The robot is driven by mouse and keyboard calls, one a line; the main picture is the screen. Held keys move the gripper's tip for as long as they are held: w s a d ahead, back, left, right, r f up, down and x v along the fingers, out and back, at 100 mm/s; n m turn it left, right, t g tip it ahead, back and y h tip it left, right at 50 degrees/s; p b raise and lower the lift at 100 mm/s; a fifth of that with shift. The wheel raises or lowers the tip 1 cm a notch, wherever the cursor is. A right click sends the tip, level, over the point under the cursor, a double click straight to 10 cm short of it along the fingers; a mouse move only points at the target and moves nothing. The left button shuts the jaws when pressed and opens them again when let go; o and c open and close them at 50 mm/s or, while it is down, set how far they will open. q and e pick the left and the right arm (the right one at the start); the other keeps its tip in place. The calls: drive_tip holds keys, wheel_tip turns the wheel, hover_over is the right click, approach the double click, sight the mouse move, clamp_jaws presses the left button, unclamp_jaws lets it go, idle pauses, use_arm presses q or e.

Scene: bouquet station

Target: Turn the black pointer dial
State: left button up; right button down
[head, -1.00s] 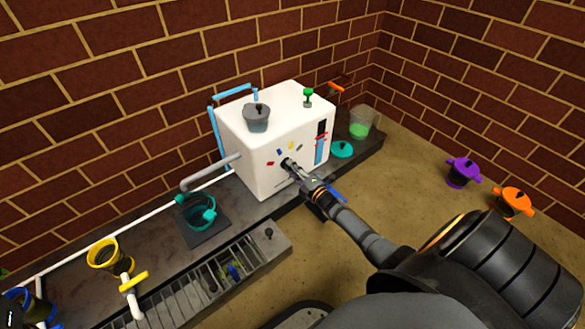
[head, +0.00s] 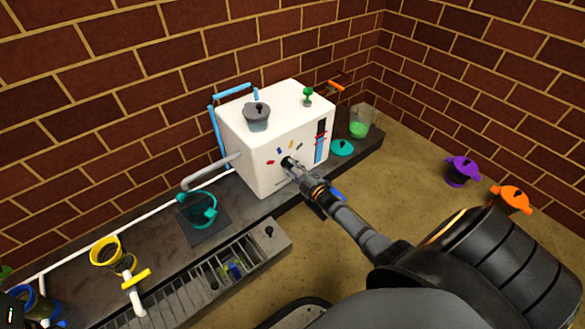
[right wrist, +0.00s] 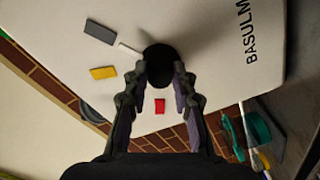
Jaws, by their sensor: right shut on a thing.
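The white machine box (head: 262,128) stands on the dark counter against the brick wall. The black dial (head: 286,161) is on its front face, mostly covered by my right gripper (head: 291,165). In the right wrist view the dial (right wrist: 158,52) shows as a dark round shape between the fingertips of my right gripper (right wrist: 160,72), which is shut on it. Coloured marks surround it, among them a red mark (right wrist: 160,105), a yellow mark (right wrist: 103,72) and a grey mark (right wrist: 99,32). My left gripper is not in view.
A grey lidded pot (head: 257,117) and a green knob (head: 308,95) sit on top of the box. A teal vessel (head: 197,209) stands left of it, and a jug of green liquid (head: 359,122) right. Purple (head: 462,171) and orange (head: 513,199) pots stand farther right.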

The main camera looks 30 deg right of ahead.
drive_tip(key=c, duration=1.1)
unclamp_jaws()
drive_tip(key=shift+s, duration=0.1)
drive_tip(key=s, duration=0.8)
drive_tip(key=s+d, duration=0.1)
drive_tip(key=s, duration=0.2)
drive_tip(key=shift+s, duration=0.4)
